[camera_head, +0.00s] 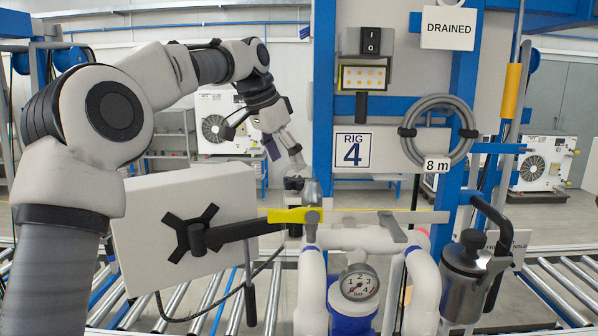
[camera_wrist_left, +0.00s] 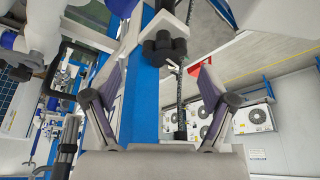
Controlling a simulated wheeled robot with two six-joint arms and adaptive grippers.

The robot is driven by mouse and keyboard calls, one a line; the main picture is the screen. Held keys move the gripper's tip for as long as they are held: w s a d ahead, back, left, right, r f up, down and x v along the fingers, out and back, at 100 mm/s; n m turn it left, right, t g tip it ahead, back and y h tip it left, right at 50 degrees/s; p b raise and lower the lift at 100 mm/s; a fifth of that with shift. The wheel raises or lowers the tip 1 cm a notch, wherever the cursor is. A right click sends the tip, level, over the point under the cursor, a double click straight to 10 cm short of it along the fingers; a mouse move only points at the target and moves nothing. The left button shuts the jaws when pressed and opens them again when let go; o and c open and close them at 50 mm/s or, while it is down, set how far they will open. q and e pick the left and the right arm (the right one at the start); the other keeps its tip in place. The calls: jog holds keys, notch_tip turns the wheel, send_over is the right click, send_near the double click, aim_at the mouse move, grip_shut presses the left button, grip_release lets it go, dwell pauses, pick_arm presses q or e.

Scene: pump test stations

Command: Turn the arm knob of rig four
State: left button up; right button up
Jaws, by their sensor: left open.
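My left gripper (camera_head: 284,154) is open and empty, pointing down and to the right beside the blue post left of the rig 4 sign (camera_head: 353,150). A small dark knob (camera_head: 294,184) shows just below its fingertips. In the left wrist view a black lobed knob (camera_wrist_left: 164,47) lies ahead, roughly centred between the two spread fingers (camera_wrist_left: 167,75). The fingers do not visibly touch it, and the exact gap is hard to judge. I cannot read any label on this knob. My right gripper is not in view.
A grey panel with a black cross-shaped hub (camera_head: 197,235) and long black bar stands below my left arm. A yellow lever (camera_head: 295,215), white pipes, a pressure gauge (camera_head: 360,283) and a metal canister (camera_head: 468,275) crowd the front. A hose coil (camera_head: 438,101) hangs right.

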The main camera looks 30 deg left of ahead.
aim_at(295, 178)
pick_arm(q)
jog(key=x, duration=0.2)
jog(key=shift+s+f, duration=0.15)
jog(key=shift+f, duration=0.3)
jog(key=w+f, duration=0.2)
jog(key=w, duration=0.1)
jog(key=shift+w+a+f, duration=0.15)
jog(key=shift+a, duration=0.1)
jog(key=shift+s+r, duration=0.2)
jog(key=shift+s, duration=0.1)
jog(key=shift+c, duration=0.2)
jog(key=shift+s+d+r, duration=0.15)
jog(key=shift+s+d, duration=0.1)
jog(key=shift+s, duration=0.05)
jog(key=c, duration=0.5)
jog(key=shift+s+d, duration=0.1)
jog(key=c, duration=0.6)
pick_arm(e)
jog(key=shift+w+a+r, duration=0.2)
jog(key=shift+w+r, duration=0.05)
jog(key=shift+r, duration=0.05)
